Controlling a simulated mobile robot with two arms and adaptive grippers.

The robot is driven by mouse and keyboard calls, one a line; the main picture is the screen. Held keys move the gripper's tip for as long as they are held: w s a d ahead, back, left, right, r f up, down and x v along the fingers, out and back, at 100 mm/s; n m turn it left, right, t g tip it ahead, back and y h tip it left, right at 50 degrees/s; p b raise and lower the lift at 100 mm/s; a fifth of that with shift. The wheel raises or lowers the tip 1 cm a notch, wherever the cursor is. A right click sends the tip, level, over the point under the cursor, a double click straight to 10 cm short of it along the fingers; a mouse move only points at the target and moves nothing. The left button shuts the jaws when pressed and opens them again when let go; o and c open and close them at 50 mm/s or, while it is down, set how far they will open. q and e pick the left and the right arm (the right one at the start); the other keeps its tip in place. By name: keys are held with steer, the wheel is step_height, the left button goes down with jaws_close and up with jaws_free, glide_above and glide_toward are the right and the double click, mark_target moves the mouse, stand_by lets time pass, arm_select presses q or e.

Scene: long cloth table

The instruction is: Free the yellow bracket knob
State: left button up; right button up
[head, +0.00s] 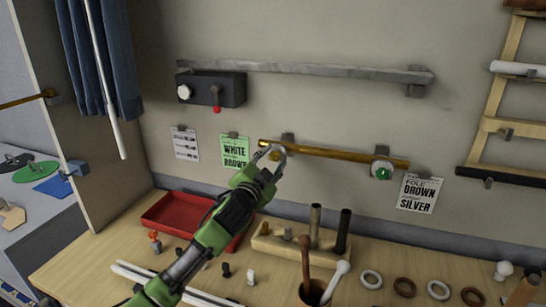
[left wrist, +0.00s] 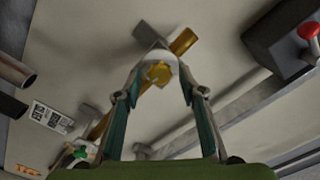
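My left gripper (head: 270,154) is raised to the left part of the brass pole (head: 335,154) on the wall. Its fingers are spread. In the left wrist view the yellow bracket knob (left wrist: 158,73), with a pale collar, lies between the fingertips (left wrist: 160,82); I cannot tell whether they touch it. In the head view I cannot make out this knob near my gripper. The pole's left bracket (head: 288,138) shows just beyond the gripper. The right bracket carries a green knob (head: 382,171). My right gripper is not in view.
A grey rail (head: 310,69) and a dark box with a red-tipped lever (head: 214,92) are above. Paper labels (head: 235,150) hang on the wall. Below are a red tray (head: 178,226), a wooden peg block (head: 265,245), a cup of tools (head: 313,293) and several rings.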

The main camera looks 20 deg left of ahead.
arm_select(q)
steer(key=shift+w, duration=0.4)
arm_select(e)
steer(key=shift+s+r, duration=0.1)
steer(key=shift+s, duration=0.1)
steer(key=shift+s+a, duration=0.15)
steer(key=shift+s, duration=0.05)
arm_select(q)
jaws_close()
